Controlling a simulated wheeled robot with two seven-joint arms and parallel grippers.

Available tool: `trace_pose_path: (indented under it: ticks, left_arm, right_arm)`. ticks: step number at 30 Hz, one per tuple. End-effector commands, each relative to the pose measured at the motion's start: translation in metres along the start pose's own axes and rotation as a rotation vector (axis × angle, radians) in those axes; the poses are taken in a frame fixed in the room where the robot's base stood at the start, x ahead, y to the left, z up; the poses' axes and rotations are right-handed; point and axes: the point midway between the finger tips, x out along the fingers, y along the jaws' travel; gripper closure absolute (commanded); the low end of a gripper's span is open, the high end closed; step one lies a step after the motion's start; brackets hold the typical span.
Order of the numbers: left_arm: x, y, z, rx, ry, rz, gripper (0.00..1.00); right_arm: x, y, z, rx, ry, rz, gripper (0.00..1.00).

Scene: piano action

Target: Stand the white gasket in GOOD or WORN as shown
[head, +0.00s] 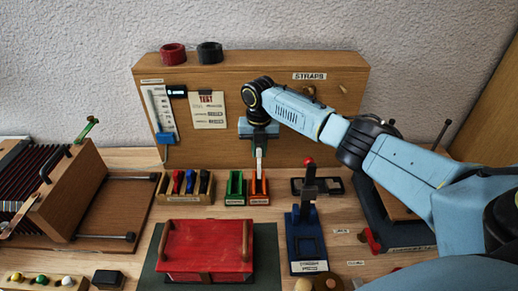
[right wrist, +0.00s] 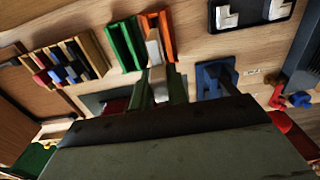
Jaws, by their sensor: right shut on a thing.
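The white gasket (head: 259,161) is a thin pale strip held upright below my right gripper (head: 259,146). The gripper is shut on its top, and its lower end is at the back part of the orange rack (head: 259,199). I cannot tell whether it touches the rack or is inside a slot. In the right wrist view the gasket (right wrist: 154,48) runs from between the fingers to the orange rack (right wrist: 166,30). The green rack (head: 235,199) stands just left of the orange one. The small labels on both racks are unreadable. My left gripper is not in view.
A wooden board with a TEST card (head: 208,110) and a STRAPS label stands behind. A wooden rack (head: 185,199) with dark, red and blue pieces is left of the green rack. A red box (head: 205,248) lies in front; a blue stand (head: 306,240) is at right.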

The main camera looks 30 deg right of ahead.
Motion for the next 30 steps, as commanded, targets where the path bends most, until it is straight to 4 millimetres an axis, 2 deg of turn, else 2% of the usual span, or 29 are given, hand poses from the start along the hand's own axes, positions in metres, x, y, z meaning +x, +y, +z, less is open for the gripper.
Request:
trace_pose_path:
  ticks: [1,11,18,30]
  left_arm:
    - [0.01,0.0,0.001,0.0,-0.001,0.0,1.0]
    - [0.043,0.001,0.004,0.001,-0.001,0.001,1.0]
    - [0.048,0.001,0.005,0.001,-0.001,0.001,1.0]
    - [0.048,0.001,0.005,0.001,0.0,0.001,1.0]
  right_arm:
    - [0.01,0.0,0.0,0.0,-0.001,0.0,1.0]
    - [0.042,0.0,0.0,0.0,-0.001,0.0,1.0]
    - [0.056,0.001,0.0,0.0,0.0,0.001,1.0]
    - [0.057,0.001,0.0,0.0,0.0,0.001,1.0]
